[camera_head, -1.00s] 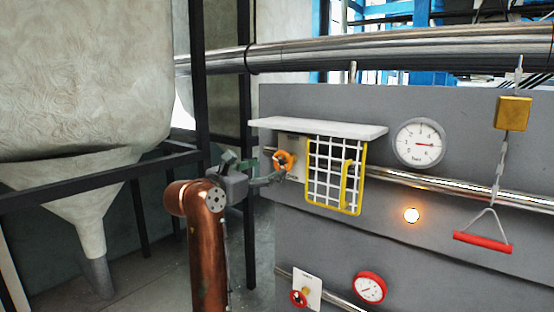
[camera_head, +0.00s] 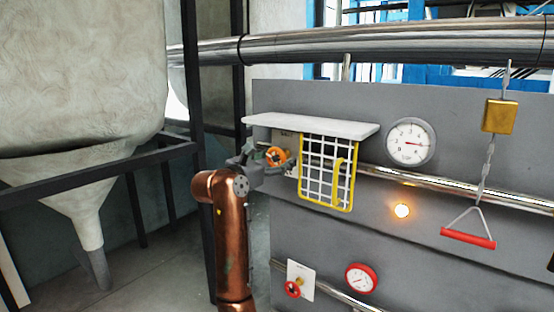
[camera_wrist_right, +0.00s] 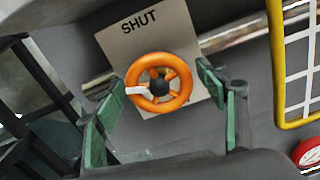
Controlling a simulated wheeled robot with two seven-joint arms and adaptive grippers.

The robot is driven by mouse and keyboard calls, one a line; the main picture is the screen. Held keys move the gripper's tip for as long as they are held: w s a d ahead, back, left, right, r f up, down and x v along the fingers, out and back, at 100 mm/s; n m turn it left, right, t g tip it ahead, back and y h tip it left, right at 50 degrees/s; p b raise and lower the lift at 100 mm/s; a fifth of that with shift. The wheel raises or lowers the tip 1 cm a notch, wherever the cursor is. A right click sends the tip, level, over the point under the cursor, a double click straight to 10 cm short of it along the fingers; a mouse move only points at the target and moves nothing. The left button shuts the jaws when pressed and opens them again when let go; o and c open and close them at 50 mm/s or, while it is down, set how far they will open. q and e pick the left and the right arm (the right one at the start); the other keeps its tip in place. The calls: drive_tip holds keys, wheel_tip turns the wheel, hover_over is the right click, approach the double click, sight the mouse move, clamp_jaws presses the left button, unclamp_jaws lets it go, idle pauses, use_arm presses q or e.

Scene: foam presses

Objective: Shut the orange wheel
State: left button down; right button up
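The orange wheel (camera_head: 277,156) is mounted on the wall panel, left of the yellow-framed grid and under a white shelf. In the right wrist view the orange wheel (camera_wrist_right: 174,102) has a dark hub and a white pointer directed left. Its pale plate (camera_wrist_right: 150,42) reads SHUT above the wheel. My right gripper (camera_head: 262,158) is at the wheel. In the wrist view its green-padded fingers (camera_wrist_right: 162,84) are spread open, one on each side of the wheel, with gaps visible. My left gripper is not in view.
The yellow-framed white grid (camera_head: 327,172) stands close to the right of the wheel, under the white shelf (camera_head: 312,126). A lower red wheel (camera_head: 292,289), gauges, a lit lamp (camera_head: 402,211) and a red pull handle (camera_head: 468,238) are farther off. A dark post (camera_head: 193,120) stands left.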

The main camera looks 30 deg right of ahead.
drive_tip(key=c, duration=0.9)
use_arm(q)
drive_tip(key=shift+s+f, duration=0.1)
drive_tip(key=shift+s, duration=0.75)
use_arm(e)
drive_tip(key=shift+c, duration=0.5)
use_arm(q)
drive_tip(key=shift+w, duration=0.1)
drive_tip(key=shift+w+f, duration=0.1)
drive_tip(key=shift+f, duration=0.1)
use_arm(e)
drive_tip(key=shift+a+m, duration=0.1)
drive_tip(key=shift+m, duration=0.3)
drive_tip(key=m+b, duration=0.2)
drive_tip(key=m, duration=0.2)
drive_tip(key=shift+m+b, duration=0.35)
drive_tip(key=shift+m, duration=0.05)
drive_tip(key=m+b, duration=0.1)
drive_tip(key=m, duration=0.3)
drive_tip(key=shift+r, duration=0.1)
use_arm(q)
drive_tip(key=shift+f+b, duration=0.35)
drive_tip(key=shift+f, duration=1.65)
use_arm(e)
drive_tip(key=shift+m, duration=2.2)
